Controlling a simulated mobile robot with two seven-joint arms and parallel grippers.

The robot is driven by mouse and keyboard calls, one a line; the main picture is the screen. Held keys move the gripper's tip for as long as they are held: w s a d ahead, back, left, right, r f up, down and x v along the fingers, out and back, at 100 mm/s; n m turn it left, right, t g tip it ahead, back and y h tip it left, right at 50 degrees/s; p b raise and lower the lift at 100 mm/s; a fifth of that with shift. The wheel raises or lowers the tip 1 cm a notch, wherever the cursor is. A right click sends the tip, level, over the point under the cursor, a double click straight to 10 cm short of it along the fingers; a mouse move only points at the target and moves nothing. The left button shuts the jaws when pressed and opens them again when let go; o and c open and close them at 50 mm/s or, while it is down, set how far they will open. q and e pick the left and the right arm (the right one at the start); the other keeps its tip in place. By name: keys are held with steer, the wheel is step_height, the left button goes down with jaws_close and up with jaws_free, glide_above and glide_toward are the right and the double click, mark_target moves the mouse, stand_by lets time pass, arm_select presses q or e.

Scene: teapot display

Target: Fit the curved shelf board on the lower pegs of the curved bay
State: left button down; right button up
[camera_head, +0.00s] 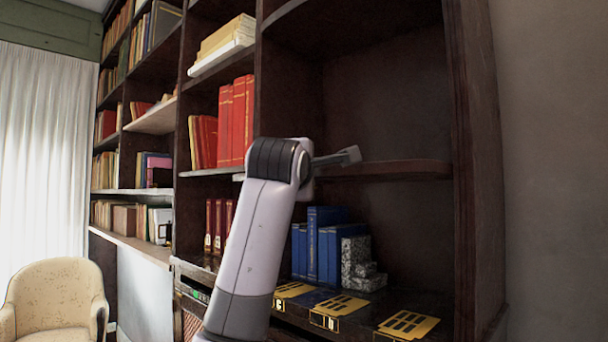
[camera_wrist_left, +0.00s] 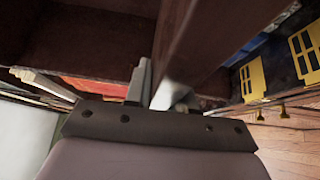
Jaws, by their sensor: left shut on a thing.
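The curved shelf board (camera_head: 405,170) is dark brown and lies roughly level across the curved bay (camera_head: 385,105), at mid height. Its right end is close to the bay's right upright. In the left wrist view the board (camera_wrist_left: 183,45) runs between the fingers (camera_wrist_left: 152,88). My right gripper is not in view.
Blue books (camera_head: 322,245) and a grey speckled block (camera_head: 356,262) stand below the board. Yellow cards (camera_head: 408,325) lie on the dark ledge in front. Red books (camera_head: 236,120) fill the bay to the left. An armchair (camera_head: 55,295) stands far left.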

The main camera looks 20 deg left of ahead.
mark_target(328, 171)
arm_select(q)
steer(key=shift+w+d+r, duration=0.1)
steer(key=shift+w+d, duration=0.4)
steer(key=shift+w, duration=0.65)
steer(key=shift+w+d+r, duration=0.15)
steer(key=shift+w+d, duration=0.35)
steer(key=shift+w, duration=0.65)
steer(key=shift+w+d+r, duration=0.1)
steer(key=shift+w+d, duration=0.4)
steer(key=shift+w, duration=0.65)
steer(key=c, duration=0.9)
jaws_free()
steer(key=shift+s, duration=0.1)
steer(key=shift+o, duration=0.2)
steer(key=shift+f, duration=0.5)
steer(key=shift+s+d+b, duration=0.1)
steer(key=shift+s+b, duration=0.3)
steer(key=shift+b, duration=0.15)
steer(key=s+b, duration=0.2)
steer(key=s, duration=0.1)
steer(key=s+d+b, duration=0.1)
steer(key=s, duration=0.1)
steer(key=shift+r, duration=0.2)
steer(key=shift+s+r, duration=0.15)
steer(key=shift+s, duration=0.5)
